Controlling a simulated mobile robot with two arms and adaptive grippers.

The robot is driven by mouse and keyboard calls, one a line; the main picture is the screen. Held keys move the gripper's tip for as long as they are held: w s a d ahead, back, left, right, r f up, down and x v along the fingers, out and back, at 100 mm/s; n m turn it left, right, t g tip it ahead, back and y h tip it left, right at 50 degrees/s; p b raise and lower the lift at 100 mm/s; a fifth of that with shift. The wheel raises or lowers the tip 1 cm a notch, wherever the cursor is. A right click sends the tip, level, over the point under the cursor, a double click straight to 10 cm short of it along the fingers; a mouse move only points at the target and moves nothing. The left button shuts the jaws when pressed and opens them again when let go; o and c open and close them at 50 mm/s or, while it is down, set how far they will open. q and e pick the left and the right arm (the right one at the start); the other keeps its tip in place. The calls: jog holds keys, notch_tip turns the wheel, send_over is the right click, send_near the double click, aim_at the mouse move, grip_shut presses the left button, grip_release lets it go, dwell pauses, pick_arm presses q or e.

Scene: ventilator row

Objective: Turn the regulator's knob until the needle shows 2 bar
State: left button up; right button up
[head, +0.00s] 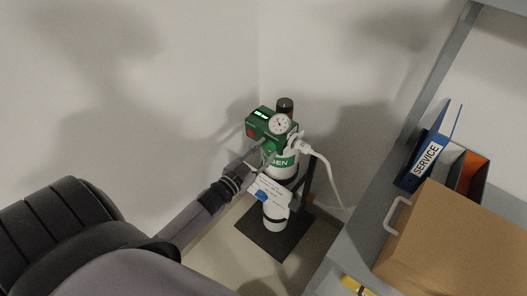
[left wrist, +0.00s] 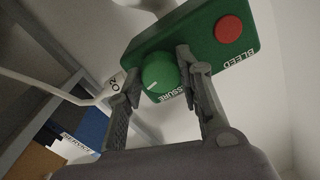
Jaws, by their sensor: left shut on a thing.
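The green regulator (head: 262,124) sits on top of a white cylinder with a green band (head: 281,164). Its round white gauge (head: 279,123) faces up; the needle is too small to read in the head view. In the left wrist view, the regulator's green body (left wrist: 196,32) carries a round green knob (left wrist: 159,73) with a white mark, and a red button (left wrist: 229,29) beside the word BLEED. My left gripper (left wrist: 158,78) has its two fingers on either side of the knob, shut on it. In the head view my left gripper (head: 256,165) reaches the regulator from the lower left. My right gripper is not in view.
A white hose (head: 322,162) runs from the regulator to the right. The cylinder stands on a dark base plate (head: 281,243) near the wall corner. A grey shelf at right holds a blue SERVICE binder (head: 424,158) and a cardboard box (head: 455,245). A white tag (head: 268,192) hangs by the cylinder.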

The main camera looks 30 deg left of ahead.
pick_arm(q)
jog(key=o, duration=1.2)
jog(key=shift+s, duration=0.1)
jog(key=s, duration=0.8)
jog(key=s+a, duration=0.1)
jog(key=s, duration=0.2)
jog(key=shift+s, duration=0.4)
jog(key=s+d+f+n+g+y, duration=0.15)
jog(key=s+f+g, duration=0.3)
jog(key=f, duration=1.05)
jog(key=s+d+f+n+g+y, duration=0.15)
jog(key=s+f+g, duration=0.35)
jog(key=f, duration=0.9)
jog(key=s+d+f+g, duration=0.2)
jog(key=s+f, duration=0.3)
jog(key=s, duration=0.2)
jog(key=s+d+f+g+h, duration=0.1)
jog(key=s+d+f+g, duration=0.1)
jog(key=s+f, duration=0.3)
jog(key=s+d+f+g, duration=0.3)
jog(key=s+f, duration=0.2)
jog(key=s, duration=0.5)
jog(key=shift+s+f+g, duration=0.25)
jog(key=shift+s, duration=0.05)
